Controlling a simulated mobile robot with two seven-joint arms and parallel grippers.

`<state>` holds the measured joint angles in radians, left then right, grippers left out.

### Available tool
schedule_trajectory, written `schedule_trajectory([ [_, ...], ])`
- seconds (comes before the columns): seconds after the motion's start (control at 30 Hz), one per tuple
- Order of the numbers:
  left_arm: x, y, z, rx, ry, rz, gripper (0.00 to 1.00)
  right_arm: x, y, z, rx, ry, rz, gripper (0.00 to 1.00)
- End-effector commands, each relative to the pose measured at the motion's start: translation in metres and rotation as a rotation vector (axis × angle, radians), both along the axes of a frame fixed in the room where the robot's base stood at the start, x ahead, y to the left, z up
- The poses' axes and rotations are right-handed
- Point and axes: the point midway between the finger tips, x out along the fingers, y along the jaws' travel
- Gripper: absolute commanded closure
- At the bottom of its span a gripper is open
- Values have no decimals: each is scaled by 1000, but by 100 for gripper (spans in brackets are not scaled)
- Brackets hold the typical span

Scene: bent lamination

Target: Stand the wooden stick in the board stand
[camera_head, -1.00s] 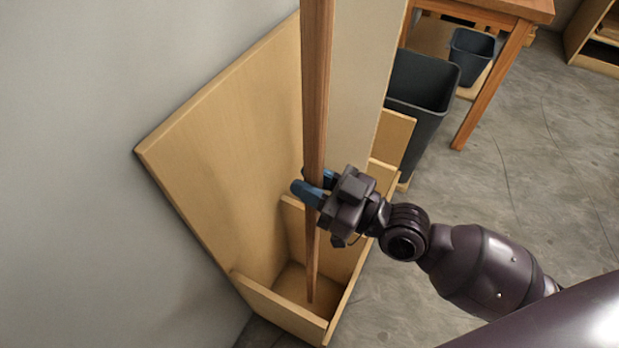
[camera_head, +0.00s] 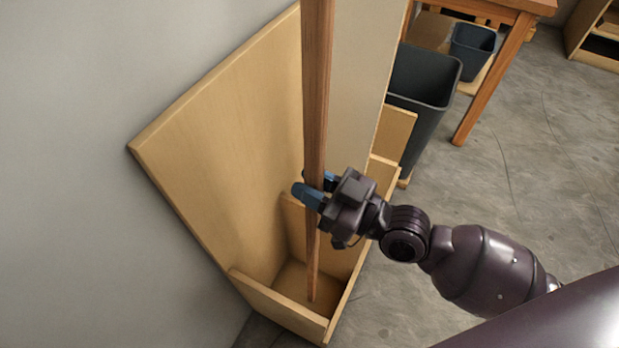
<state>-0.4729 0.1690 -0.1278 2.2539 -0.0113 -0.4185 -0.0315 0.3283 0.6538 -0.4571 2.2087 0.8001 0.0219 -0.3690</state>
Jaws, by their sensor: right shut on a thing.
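The wooden stick (camera_head: 316,100) is long, brown and close to upright. Its lower end is inside the front compartment of the board stand (camera_head: 283,310), close to the compartment floor; whether it touches the floor I cannot tell. The stand is pale wood with a tall back panel against the wall. My right gripper (camera_head: 311,190), with blue fingertips, is shut around the stick above the compartment. The stick's top runs out of the picture. My left gripper is not in view.
A pale board (camera_head: 361,90) stands in the rear part of the stand. A dark bin (camera_head: 425,90) is behind it, with a wooden table (camera_head: 490,90) and a smaller bin (camera_head: 472,50) beyond. The grey wall (camera_head: 80,200) borders the stand on the left. Open floor (camera_head: 540,180) lies to the right.

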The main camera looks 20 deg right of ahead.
Motion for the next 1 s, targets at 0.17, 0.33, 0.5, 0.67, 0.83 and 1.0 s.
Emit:
schedule_trajectory([
  [0.17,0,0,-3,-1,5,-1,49,0,0,-5,1,-1,0,100],
  [0.33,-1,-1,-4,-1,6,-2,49,0,0,-9,1,-1,0,100],
  [0.5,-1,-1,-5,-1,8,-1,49,0,0,-13,1,-1,0,100],
  [0.67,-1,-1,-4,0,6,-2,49,0,0,-14,1,-2,0,100],
  [0.83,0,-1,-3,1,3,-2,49,4,4,-12,-2,-1,-1,100],
  [1.0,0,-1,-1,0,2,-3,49,9,8,-13,-8,6,-1,100],
])
